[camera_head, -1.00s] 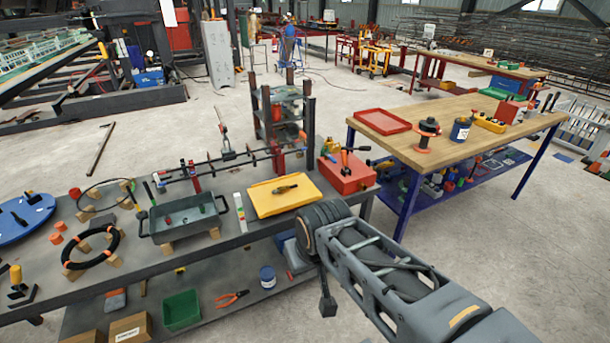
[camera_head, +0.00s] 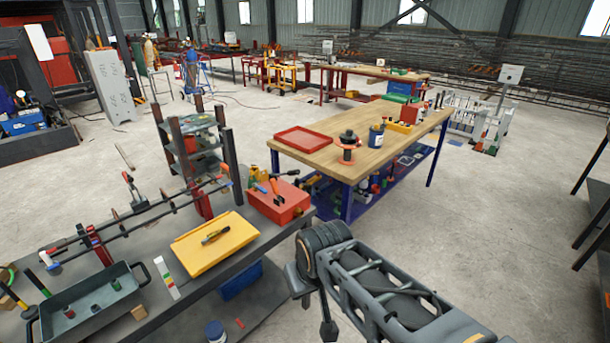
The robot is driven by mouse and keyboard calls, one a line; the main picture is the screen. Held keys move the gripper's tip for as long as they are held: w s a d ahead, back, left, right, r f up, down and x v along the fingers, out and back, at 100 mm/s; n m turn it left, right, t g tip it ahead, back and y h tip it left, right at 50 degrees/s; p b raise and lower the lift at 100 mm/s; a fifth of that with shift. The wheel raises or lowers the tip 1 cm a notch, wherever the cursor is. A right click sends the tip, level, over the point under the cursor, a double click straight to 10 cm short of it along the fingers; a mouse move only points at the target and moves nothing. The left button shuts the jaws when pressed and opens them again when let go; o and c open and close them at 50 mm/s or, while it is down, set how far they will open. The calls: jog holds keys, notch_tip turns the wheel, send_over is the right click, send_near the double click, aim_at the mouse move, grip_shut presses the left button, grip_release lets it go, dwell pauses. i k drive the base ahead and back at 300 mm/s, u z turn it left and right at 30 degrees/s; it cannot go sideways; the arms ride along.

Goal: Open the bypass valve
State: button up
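I cannot make out a bypass valve in this view. My arm reaches in from the bottom right, over the floor just right of the near grey bench (camera_head: 185,312). Its thick dark joint is near the bottom middle, with a small dark part hanging below it. No gripper fingers can be made out. A red box (camera_head: 279,203) with tools or handles on top stands at the bench's far right end. I cannot tell whether any of these is a valve.
A wooden-topped blue table (camera_head: 365,155) stands beyond. Open concrete floor (camera_head: 490,225) lies to the right.

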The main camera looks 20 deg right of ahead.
aim_at(261, 189)
jog(key=z, duration=0.4)
jog(key=i, duration=1.4)
jog(key=u, duration=0.55)
